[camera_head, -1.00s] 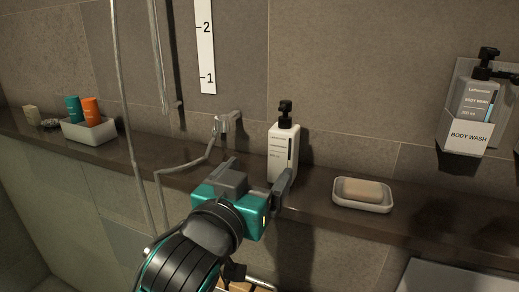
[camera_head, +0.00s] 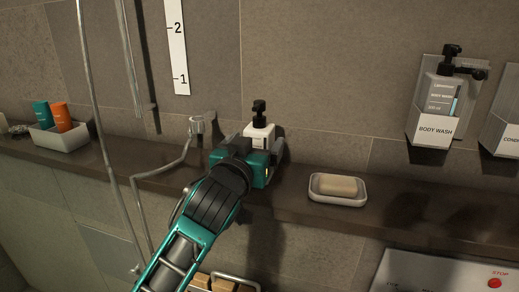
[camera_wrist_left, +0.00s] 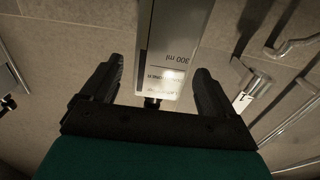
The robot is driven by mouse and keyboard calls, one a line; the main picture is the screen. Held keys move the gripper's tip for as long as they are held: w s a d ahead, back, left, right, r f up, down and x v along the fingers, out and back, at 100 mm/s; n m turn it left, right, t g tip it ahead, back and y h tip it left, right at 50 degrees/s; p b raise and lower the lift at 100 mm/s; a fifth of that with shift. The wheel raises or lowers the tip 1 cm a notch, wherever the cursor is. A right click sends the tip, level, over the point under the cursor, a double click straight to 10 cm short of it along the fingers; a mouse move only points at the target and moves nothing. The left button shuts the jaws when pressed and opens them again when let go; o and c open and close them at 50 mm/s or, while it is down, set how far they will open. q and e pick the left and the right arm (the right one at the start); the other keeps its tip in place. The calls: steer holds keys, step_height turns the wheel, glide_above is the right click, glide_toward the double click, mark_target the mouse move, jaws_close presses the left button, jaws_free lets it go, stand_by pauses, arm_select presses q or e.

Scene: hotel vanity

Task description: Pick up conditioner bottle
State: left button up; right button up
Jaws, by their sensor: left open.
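A white bottle with a black pump top (camera_head: 259,133) stands upright on the dark shelf; I take it for the conditioner bottle, though its name cannot be read. My left gripper (camera_head: 260,154) is in front of it and hides its lower part. In the left wrist view the bottle (camera_wrist_left: 174,45) appears upside down, with "300 ml" on its label. The open fingers of my left gripper (camera_wrist_left: 158,82) lie one on each side of it, with visible gaps. My right gripper is not in view.
The dark shelf (camera_head: 405,213) runs along the tiled wall. A soap dish (camera_head: 338,198) with a bar of soap stands to the right. A tray (camera_head: 62,140) with teal and orange containers is at left. A shower pipe and hose (camera_head: 95,110) hang close by. A "BODY WASH" holder (camera_head: 433,131) is on the wall.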

arm_select(q)
steer(key=shift+w+d, duration=0.1)
steer(key=shift+w, duration=0.2)
steer(key=c, duration=1.2)
